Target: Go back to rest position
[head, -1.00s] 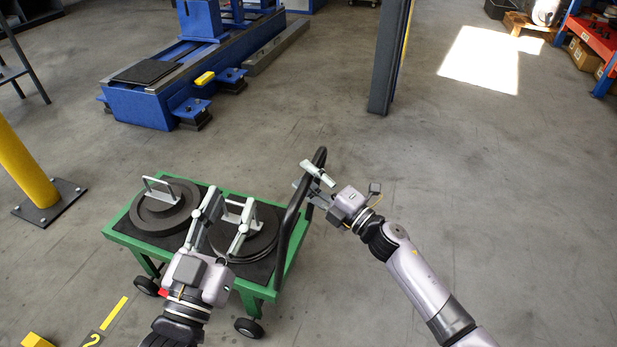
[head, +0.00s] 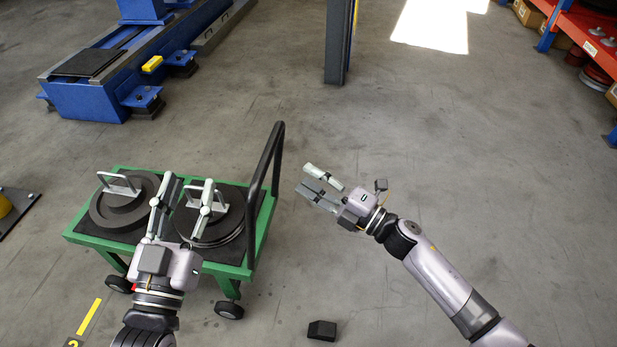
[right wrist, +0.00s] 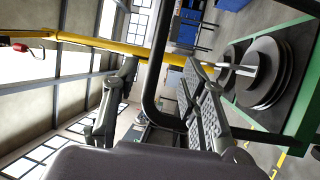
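The green cart (head: 240,271) stands left of centre in the head view. It carries two dark round weights with metal handles, a left one (head: 103,215) and a right one (head: 222,233). My left gripper (head: 188,187) is open over the cart, its fingers apart in front of the weights; whether it touches the right weight's handle I cannot tell. My right gripper (head: 304,178) is open and empty, to the right of the cart's black push handle (head: 264,175) and apart from it. In the right wrist view, its open fingers (right wrist: 158,75) show with the push handle behind them.
A blue machine (head: 90,98) stands at the back left, and a dark post (head: 337,45) at the back centre. A red shelf (head: 590,50) is at the far right. A small black block (head: 322,330) lies on the floor. The floor at right is clear.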

